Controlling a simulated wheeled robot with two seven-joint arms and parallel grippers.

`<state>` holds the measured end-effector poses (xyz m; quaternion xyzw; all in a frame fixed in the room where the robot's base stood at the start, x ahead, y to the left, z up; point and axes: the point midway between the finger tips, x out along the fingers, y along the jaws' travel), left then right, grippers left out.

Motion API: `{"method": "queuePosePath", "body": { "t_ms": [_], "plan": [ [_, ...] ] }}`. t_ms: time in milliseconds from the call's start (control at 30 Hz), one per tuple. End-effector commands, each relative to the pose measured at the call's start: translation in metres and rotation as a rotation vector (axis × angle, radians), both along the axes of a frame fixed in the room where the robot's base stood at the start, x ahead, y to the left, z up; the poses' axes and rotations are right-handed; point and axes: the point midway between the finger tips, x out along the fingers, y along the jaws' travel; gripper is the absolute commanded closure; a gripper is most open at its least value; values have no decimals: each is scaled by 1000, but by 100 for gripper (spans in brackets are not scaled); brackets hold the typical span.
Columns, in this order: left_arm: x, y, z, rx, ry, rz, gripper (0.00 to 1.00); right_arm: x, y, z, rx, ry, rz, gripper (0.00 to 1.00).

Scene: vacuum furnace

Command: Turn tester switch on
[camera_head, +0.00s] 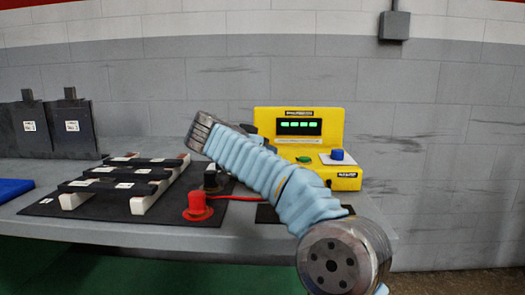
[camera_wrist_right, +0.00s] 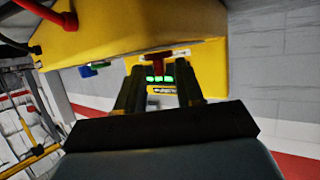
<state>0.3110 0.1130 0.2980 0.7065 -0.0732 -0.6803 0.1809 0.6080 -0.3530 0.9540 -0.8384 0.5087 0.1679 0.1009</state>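The yellow tester (camera_head: 345,182) stands on the bench right of centre, with a lit green display (camera_head: 299,124) and a blue knob (camera_head: 337,155). My blue-sleeved right arm crosses in front of its left side, hiding part of it and my right gripper in the head view. In the right wrist view the tester (camera_wrist_right: 130,30) appears inverted, with the blue knob (camera_wrist_right: 88,71) at left. My right gripper (camera_wrist_right: 160,88) is open, fingers apart on either side of a small dark red part (camera_wrist_right: 156,62), possibly the switch. Contact cannot be told. My left gripper is out of view.
A red clamp (camera_head: 197,207) with a red cable and a black clamp (camera_head: 211,178) sit on the bench beside my arm. Dark bars on white supports (camera_head: 140,204) lie on a black mat at left. Dark upright plates (camera_head: 70,126) stand behind. A grey box (camera_head: 394,25) hangs on the wall.

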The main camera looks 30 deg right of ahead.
Motion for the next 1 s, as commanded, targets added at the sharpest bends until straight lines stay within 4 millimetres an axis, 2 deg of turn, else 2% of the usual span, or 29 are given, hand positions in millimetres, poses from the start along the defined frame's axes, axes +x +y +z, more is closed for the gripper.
{"method": "queuePosePath", "body": {
  "t_ms": [167, 400, 600, 800, 1000],
  "plan": [
    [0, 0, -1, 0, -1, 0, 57, -8, 17, 8, 0, -2, 5, 63],
    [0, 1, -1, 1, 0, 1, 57, -33, 66, 31, -1, -2, 5, 63],
    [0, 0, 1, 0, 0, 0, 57, -50, 98, 46, -1, 0, 3, 63],
    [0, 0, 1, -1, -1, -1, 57, -58, 112, 52, 0, 0, 0, 63],
    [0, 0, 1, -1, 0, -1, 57, -58, 113, 52, -1, 1, -1, 63]
  ]
}}
